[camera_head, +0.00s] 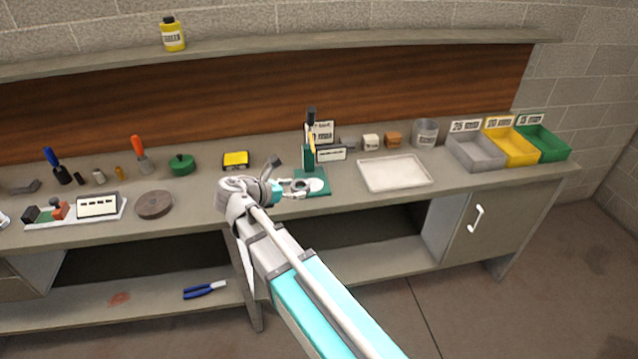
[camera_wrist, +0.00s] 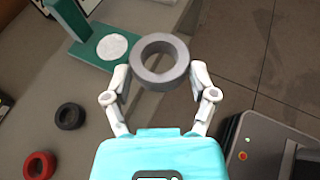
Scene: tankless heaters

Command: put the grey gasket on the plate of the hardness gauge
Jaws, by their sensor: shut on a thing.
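The grey gasket (camera_wrist: 160,80) is a thick ring held between the two fingertips of my gripper (camera_wrist: 160,74) in the wrist view. The hardness gauge (camera_head: 308,158) is a green stand with a dark upright top on the bench in the head view. Its round white plate (camera_head: 316,185) lies on the green base, and the plate also shows in the wrist view (camera_wrist: 112,47). My gripper (camera_head: 297,189) is just left of the plate in the head view. In the wrist view the gasket appears right of the plate, apart from it; its height above the bench is hard to tell.
In the wrist view a black ring (camera_wrist: 70,116) and a red ring (camera_wrist: 39,165) lie on the bench. In the head view a white tray (camera_head: 394,184) is right of the gauge, with grey, yellow and green bins (camera_head: 540,140) beyond. A yellow meter (camera_head: 235,160) stands left.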

